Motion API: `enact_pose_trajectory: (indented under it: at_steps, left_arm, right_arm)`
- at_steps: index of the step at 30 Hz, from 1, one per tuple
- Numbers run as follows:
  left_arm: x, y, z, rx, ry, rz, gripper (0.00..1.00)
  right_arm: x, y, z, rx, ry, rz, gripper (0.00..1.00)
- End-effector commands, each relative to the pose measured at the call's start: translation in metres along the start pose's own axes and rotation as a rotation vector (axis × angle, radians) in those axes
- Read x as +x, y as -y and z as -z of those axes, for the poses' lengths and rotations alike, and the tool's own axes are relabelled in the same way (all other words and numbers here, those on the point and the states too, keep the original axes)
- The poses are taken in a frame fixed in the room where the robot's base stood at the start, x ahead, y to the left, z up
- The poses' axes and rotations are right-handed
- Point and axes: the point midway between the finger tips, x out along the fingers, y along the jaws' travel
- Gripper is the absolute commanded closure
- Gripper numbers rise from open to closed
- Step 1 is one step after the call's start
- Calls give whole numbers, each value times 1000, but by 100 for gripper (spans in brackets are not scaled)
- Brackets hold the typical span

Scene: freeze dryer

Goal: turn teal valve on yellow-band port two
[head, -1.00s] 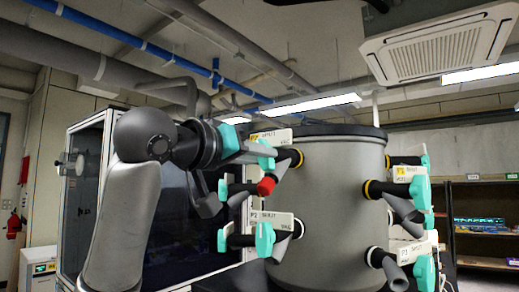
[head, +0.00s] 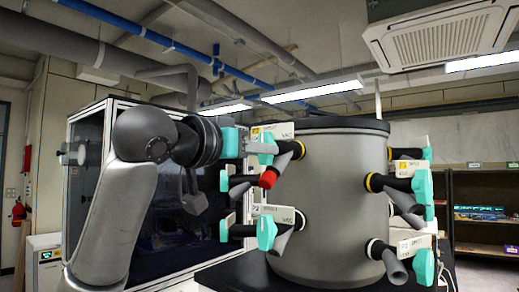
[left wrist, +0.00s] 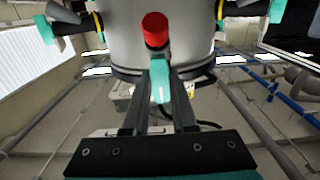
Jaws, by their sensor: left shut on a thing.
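A teal valve handle (head: 267,146) sits on the upper-left yellow-band port (head: 298,150) of the grey drum (head: 345,200), above a red-tipped stub (head: 268,179). My left gripper (head: 256,147) comes in from the left and is shut on this handle. In the left wrist view the same teal handle (left wrist: 160,82) is between the two dark fingers, with the red end (left wrist: 155,30) beyond it. The white label (head: 277,131) beside it has a yellow mark; its small text is hard to read. My right gripper is not in view.
Another teal handle (head: 266,232) is below, on a port with a white label marked P2. More teal handles (head: 422,186) are on the drum's right side. A glass-fronted cabinet (head: 85,190) stands behind my left arm; a shelf (head: 480,235) is at right.

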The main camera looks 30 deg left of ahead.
Motion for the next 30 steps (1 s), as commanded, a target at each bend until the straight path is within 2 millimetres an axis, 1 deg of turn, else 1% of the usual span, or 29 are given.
enact_pose_trajectory:
  at_steps: [4, 5, 12, 19, 23, 26, 29, 30]
  left_arm:
    - [0, 0, 1, -1, -5, 0, 100]
    - [-1, 0, 1, -1, -5, 0, 72]
    - [0, 0, 1, -1, -3, 0, 45]
    - [0, 0, 0, -1, -2, 0, 45]
    - [-8, 0, 0, -1, -3, 1, 45]
    - [-22, 1, 0, 0, -6, 3, 45]
    - [-44, 1, 0, 1, -8, 3, 45]
    - [-54, 1, 0, 2, -8, 4, 45]
  right_arm:
    - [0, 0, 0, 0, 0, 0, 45]
    - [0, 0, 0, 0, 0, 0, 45]
    - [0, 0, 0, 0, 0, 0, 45]
    - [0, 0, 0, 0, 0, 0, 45]
    - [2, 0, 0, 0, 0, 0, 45]
    - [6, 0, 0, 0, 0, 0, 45]
    - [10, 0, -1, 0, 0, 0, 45]
    - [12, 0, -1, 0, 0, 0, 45]
